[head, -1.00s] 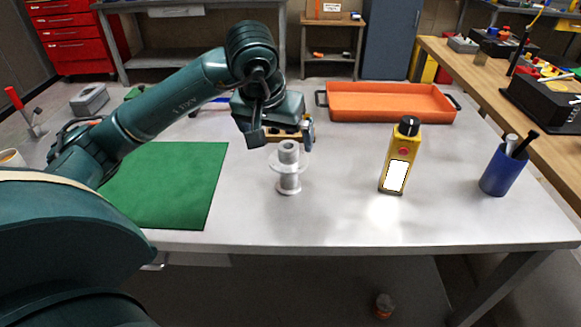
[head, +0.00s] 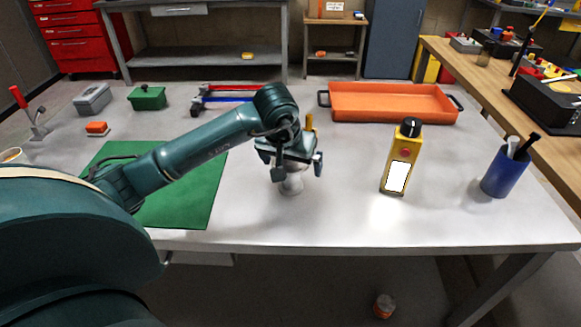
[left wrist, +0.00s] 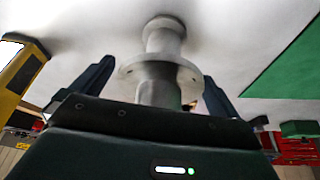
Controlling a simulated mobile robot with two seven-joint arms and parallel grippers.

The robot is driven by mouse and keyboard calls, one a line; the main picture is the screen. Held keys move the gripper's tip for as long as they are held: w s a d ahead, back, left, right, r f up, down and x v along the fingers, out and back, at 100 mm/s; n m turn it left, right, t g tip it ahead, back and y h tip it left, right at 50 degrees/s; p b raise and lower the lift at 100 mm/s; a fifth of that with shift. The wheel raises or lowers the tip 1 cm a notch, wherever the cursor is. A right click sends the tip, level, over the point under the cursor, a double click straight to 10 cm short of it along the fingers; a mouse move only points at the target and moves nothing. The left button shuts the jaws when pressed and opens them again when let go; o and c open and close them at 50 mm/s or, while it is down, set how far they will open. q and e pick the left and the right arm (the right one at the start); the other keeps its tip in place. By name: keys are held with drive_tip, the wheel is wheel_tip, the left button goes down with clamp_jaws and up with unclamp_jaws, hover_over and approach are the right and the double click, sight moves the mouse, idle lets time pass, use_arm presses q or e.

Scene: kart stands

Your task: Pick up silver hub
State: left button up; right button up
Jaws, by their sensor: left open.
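The silver hub (head: 291,184) stands upright on the light grey table; in the head view my left gripper hides its upper part. My left gripper (head: 297,172) is over the hub, pointing down. In the left wrist view the hub (left wrist: 160,70) shows its wide flange and its shaft between the two dark fingers of the left gripper (left wrist: 152,88). The fingers are apart, one on each side of the hub, with gaps visible. My right gripper is not in view.
An orange tray (head: 390,116) lies behind. A green mat (head: 205,200) lies to the left. The table between hub and yellow box is clear.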

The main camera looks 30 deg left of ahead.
use_arm(q)
drive_tip(key=c, duration=1.2)
drive_tip(key=shift+r, duration=0.1)
drive_tip(key=shift+c, duration=0.3)
drive_tip(key=shift+r, duration=0.1)
